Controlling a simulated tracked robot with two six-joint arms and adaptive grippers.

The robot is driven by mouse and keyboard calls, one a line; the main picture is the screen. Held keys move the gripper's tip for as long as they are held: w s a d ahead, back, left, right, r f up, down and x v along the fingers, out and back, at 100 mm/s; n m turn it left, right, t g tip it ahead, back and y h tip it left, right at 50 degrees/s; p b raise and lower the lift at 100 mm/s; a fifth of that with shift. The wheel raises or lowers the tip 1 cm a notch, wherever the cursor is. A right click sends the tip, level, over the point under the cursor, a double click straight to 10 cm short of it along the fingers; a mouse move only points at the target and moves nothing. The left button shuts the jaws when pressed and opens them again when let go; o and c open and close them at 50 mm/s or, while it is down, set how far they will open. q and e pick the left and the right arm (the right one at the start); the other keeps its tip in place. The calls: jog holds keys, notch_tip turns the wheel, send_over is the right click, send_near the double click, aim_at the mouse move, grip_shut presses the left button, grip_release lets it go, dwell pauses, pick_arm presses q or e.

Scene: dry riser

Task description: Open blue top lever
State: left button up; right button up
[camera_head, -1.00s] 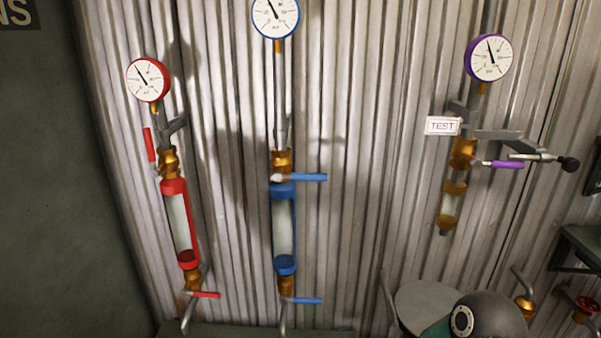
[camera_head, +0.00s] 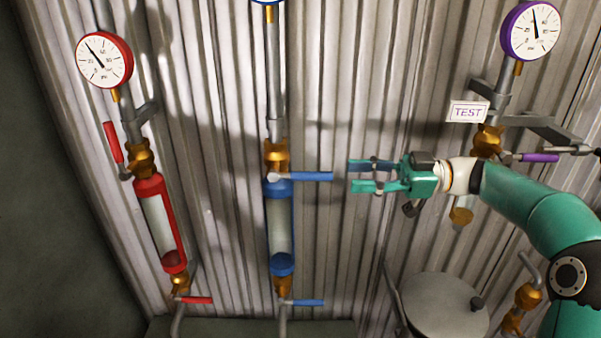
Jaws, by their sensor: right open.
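The blue top lever (camera_head: 311,176) sticks out horizontally to the right from the brass valve (camera_head: 277,155) above the blue-capped sight glass (camera_head: 280,228). A blue bottom lever (camera_head: 308,302) also lies horizontal, below the glass. My right gripper (camera_head: 352,176) comes in from the right with its two teal fingers apart, one above the other. It is open and empty. In the picture its fingertips are just right of the top lever's free end, with a small gap. How far they are from the wall is hard to tell. My left gripper is not in view.
At the left, a red line has a gauge (camera_head: 104,60), an upright red top lever (camera_head: 113,142) and a horizontal red bottom lever (camera_head: 196,300). At the right are a purple gauge (camera_head: 531,31), a TEST sign (camera_head: 467,112) and a purple lever (camera_head: 540,157). A grey round tank (camera_head: 446,305) stands below.

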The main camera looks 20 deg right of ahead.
aim_at(302, 176)
jog(key=p+x, duration=0.2)
jog(key=x, duration=0.7)
jog(key=shift+a, duration=0.25)
jog(key=shift+p+x, duration=0.35)
jog(key=shift+x, duration=0.4)
grip_shut()
